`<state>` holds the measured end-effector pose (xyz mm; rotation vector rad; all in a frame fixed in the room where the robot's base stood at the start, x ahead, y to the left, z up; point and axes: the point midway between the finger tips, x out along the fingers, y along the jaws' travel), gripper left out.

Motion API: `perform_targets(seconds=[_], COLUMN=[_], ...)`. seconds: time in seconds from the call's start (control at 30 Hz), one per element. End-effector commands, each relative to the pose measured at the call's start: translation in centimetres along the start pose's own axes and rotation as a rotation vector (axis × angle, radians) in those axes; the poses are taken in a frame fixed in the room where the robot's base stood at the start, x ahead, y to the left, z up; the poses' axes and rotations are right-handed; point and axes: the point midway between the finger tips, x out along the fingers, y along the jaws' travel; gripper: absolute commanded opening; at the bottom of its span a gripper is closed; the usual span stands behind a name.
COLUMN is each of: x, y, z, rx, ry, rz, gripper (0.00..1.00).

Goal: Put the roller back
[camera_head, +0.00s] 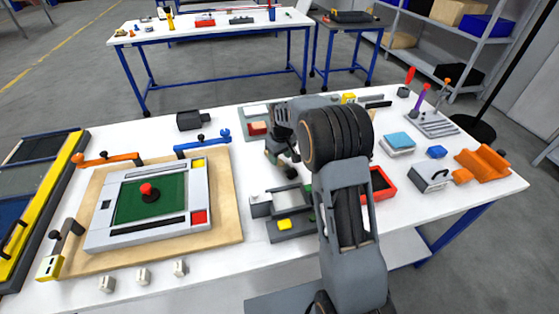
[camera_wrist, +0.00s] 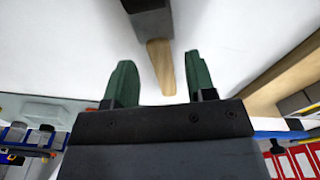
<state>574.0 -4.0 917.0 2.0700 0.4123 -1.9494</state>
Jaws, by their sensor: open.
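My gripper (camera_wrist: 159,58) is open in the wrist view, with two green fingers spread apart. A pale wooden handle (camera_wrist: 162,70) joined to a dark grey block (camera_wrist: 149,18) shows between and beyond the fingertips, with clear gaps on both sides. I cannot tell for certain whether this is the roller. In the head view my gripper (camera_head: 284,168) points down over the middle of the white table, partly hidden by my arm. An orange cradle (camera_head: 484,163) stands at the table's right end; I see no roller resting in it.
A wooden board with a grey-framed green panel (camera_head: 132,205) fills the table's left. A grey fixture (camera_head: 289,225) stands below my gripper. A red tray (camera_head: 381,184), blue-topped block (camera_head: 397,140) and grey tool rack (camera_head: 436,124) are to the right. Small white blocks line the front.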

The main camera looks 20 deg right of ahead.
Motion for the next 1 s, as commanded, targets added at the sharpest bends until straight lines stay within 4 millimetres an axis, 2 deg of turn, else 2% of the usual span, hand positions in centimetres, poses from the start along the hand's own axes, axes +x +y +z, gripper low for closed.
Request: perform_targets(seconds=[0.1, 0.3, 0.57, 0.67, 0.77, 0.9, 1.0], x=[-2.6, -6.2, -9.2, -10.3, -12.1, -14.6, -15.7], y=[0.1, 0.0, 0.0, -0.4, -1.3, -3.5, -5.3], z=[-0.1, -0.1, 0.0, 0.8, 2.7, 7.3, 11.1], rx=[0.000, 0.000, 0.001, 0.013, 0.045, 0.120, 0.179], ry=[0.005, 0.004, 0.003, 0.012, 0.033, 0.084, 0.123], rz=[0.002, 0.002, 0.002, 0.006, 0.016, 0.037, 0.049], gripper=[0.51, 0.51, 0.51, 0.51, 0.51, 0.51, 0.51])
